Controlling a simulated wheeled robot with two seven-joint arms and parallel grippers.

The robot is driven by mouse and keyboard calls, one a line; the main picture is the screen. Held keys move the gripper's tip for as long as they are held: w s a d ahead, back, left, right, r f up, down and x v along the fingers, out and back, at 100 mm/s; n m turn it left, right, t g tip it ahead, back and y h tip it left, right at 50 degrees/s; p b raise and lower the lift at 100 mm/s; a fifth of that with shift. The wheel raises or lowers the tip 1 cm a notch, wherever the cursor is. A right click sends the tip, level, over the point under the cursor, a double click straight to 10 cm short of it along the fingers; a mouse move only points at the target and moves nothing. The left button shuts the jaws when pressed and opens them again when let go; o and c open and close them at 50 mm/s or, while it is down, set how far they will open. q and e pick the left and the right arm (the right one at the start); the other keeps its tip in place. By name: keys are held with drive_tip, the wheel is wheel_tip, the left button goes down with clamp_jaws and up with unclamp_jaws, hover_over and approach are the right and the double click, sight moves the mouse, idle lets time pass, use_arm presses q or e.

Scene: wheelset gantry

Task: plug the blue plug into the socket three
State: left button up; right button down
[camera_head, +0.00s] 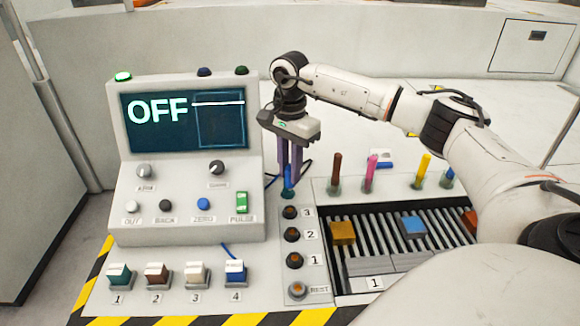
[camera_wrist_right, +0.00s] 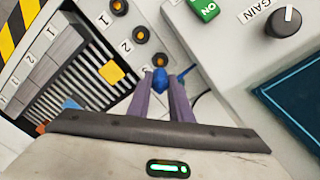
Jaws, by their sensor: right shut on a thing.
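My right gripper (camera_head: 290,185) is shut on the blue plug (camera_head: 288,188), its purple fingers pointing down. The plug also shows between the fingertips in the right wrist view (camera_wrist_right: 160,79). Socket three (camera_head: 290,212) is a dark round socket with an orange centre, marked 3, at the top of the socket column. The plug is just behind and above it in the head view. In the right wrist view socket three (camera_wrist_right: 160,60) is uncovered, right beside the plug's end. I cannot tell the plug's height over the panel. My left gripper is not in view.
Socket two (camera_head: 291,235), socket one (camera_head: 294,261) and the REST socket (camera_head: 297,290) line up below. A console (camera_head: 188,220) with an OFF screen stands at left. A roller tray (camera_head: 380,262) with coloured blocks and several coloured pegs are at right. A blue cable (camera_head: 229,250) shows near the console.

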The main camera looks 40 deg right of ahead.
sight(290, 190)
wheel_tip(290, 190, down, 2)
drive_tip(key=shift+f+b, duration=0.15)
drive_tip(key=shift+b, duration=0.5)
wheel_tip(290, 190, down, 2)
drive_tip(key=shift+f+b, duration=0.2)
drive_tip(key=shift+b, duration=0.45)
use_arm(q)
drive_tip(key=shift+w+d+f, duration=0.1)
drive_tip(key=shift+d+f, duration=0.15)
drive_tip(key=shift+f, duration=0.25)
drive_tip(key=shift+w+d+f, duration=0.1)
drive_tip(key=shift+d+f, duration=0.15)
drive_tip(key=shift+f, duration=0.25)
use_arm(e)
drive_tip(key=shift+f, duration=0.55)
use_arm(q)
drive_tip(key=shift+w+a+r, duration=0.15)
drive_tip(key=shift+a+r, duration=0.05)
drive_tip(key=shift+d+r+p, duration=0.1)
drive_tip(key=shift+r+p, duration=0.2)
